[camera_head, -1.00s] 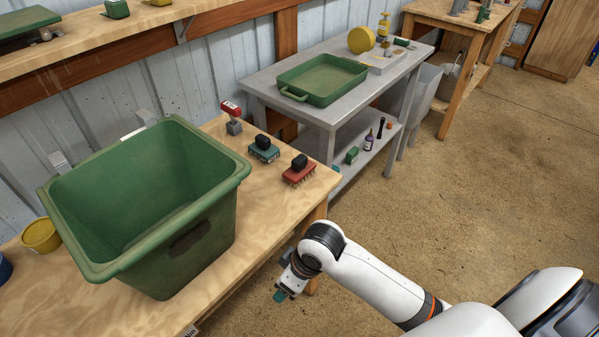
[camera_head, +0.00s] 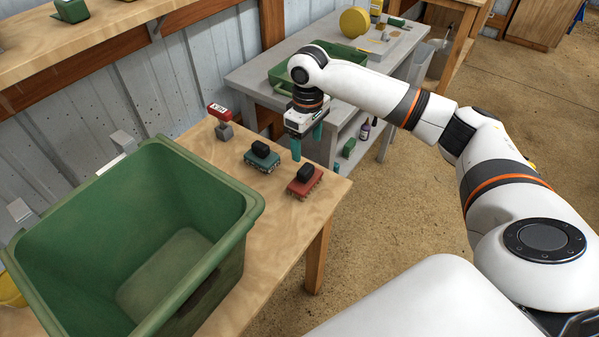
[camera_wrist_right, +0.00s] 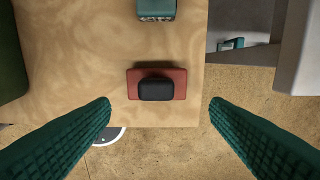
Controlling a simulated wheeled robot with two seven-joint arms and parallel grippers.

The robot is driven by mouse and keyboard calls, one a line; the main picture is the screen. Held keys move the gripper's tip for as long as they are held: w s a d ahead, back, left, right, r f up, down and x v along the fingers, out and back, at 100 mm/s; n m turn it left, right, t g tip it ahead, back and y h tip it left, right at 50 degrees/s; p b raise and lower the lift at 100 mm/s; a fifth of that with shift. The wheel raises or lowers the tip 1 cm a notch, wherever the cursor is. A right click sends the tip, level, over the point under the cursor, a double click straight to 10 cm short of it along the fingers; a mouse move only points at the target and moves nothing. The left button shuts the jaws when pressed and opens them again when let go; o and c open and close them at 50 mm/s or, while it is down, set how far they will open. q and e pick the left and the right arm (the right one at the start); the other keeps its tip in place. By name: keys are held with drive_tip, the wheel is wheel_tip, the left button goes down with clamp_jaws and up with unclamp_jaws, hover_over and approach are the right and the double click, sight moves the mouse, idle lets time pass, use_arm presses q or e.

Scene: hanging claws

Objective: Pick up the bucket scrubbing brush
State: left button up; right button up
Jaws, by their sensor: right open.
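Two scrubbing brushes with black grips lie on the wooden workbench (camera_head: 225,158): a red one (camera_head: 304,182) near the corner and a teal one (camera_head: 262,157) further left. Which one the task means I cannot tell. My right gripper (camera_head: 307,143) points down with teal fingers, above the bench's right end and the red brush. In the right wrist view the red brush (camera_wrist_right: 134,84) lies centred ahead of the spread fingers (camera_wrist_right: 160,104), which are empty and not touching it. The teal brush (camera_wrist_right: 157,10) shows at the top edge there. My left gripper is out of view.
A large green bucket (camera_head: 215,235) stands left of the brushes. A red-and-grey tool (camera_head: 221,120) stands behind them. A grey table (camera_head: 252,82) with a green tray (camera_head: 283,73) is beyond my right gripper. Open floor lies right of the bench.

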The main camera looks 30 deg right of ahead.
sight(306, 168)
drive_tip(key=f, duration=0.4)
drive_tip(key=shift+s, duration=0.4)
drive_tip(key=shift+w+f, duration=0.15)
drive_tip(key=shift+f, duration=0.1)
drive_tip(key=f+p, duration=0.1)
drive_tip(key=f, duration=0.2)
drive_tip(key=shift+a, duration=0.2)
drive_tip(key=shift+f, duration=1.15)
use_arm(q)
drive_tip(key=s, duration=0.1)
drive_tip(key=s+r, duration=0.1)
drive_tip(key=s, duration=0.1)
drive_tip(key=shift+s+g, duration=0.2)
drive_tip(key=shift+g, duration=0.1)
use_arm(e)
drive_tip(key=c, duration=1.1)
